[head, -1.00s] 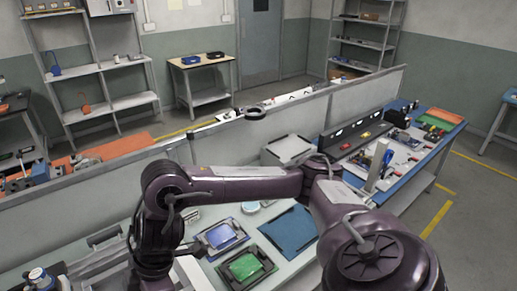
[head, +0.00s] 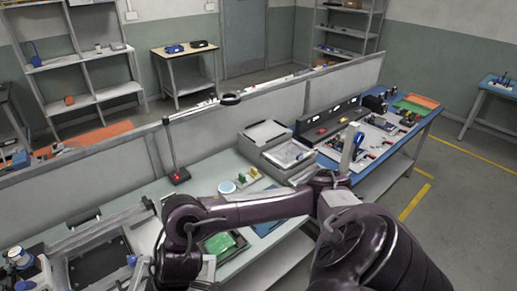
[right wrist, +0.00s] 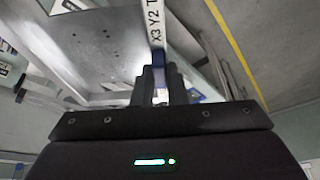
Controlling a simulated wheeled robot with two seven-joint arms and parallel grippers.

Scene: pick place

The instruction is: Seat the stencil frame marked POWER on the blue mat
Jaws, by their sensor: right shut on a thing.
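My right gripper (right wrist: 160,92) is shut on a blue thing with a long white strip (right wrist: 156,28) lettered "X3 Y2 T"; the last letters are cut off. I cannot read POWER anywhere. In the head view my arm hides the bench middle, and I cannot make out the right gripper's fingers. An upright blue-and-white thing (head: 351,152) shows beside my arm; I cannot tell if it is the held thing. The blue mat (head: 266,228) is mostly covered by my arm. A green board (head: 217,243) lies in a dark holder left of it. My left gripper is not in view.
A grey machine with a dark framed bed (head: 98,262) stands at the bench's left. Grey trays (head: 285,150) stand at the back right, with a round pale lid (head: 227,187) nearby. A low partition (head: 270,110) runs behind. The blue table (head: 400,135) is crowded.

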